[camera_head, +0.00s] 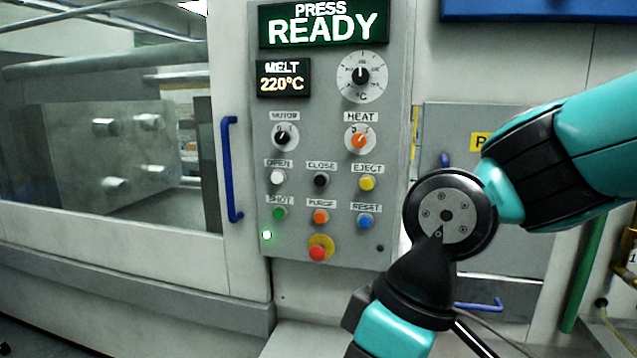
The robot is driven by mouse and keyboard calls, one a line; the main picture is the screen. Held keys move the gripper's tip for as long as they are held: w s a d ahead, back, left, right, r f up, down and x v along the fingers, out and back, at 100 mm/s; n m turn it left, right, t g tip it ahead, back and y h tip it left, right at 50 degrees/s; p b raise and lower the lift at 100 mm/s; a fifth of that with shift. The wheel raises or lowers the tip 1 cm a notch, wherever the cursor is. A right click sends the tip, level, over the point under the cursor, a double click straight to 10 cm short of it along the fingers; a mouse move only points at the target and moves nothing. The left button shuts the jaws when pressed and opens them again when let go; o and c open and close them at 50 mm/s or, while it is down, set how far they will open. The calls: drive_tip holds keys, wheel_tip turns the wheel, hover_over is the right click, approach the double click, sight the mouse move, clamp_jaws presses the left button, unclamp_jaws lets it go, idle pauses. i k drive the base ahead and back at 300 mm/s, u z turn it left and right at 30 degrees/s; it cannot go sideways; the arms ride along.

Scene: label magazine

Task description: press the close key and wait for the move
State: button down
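The close key (320,180) is a black round button under the "CLOSE" label, in the middle of the upper button row on the grey control panel (395,95). A white open key (277,177) is to its left and a yellow eject key (367,183) to its right. The top display (325,25) reads "PRESS READY" and the melt display (283,78) reads 220°C. My teal and black arm is at the right, with a joint right of the panel. My gripper is out of view. Nothing covers the close key.
Below are the green shot (280,213), orange purge (321,216) and blue reset (365,221) keys, and a red emergency stop (318,252). A green lamp (267,235) is lit. A blue door handle (230,170) juts out left of the panel, beside the window (110,140).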

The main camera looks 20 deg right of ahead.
sight(320, 180)
drive_tip(key=u, duration=0.05)
drive_tip(key=k, duration=0.5)
drive_tip(key=u, duration=1.05)
drive_tip(key=i, duration=1.1)
drive_tip(key=z, duration=2.25)
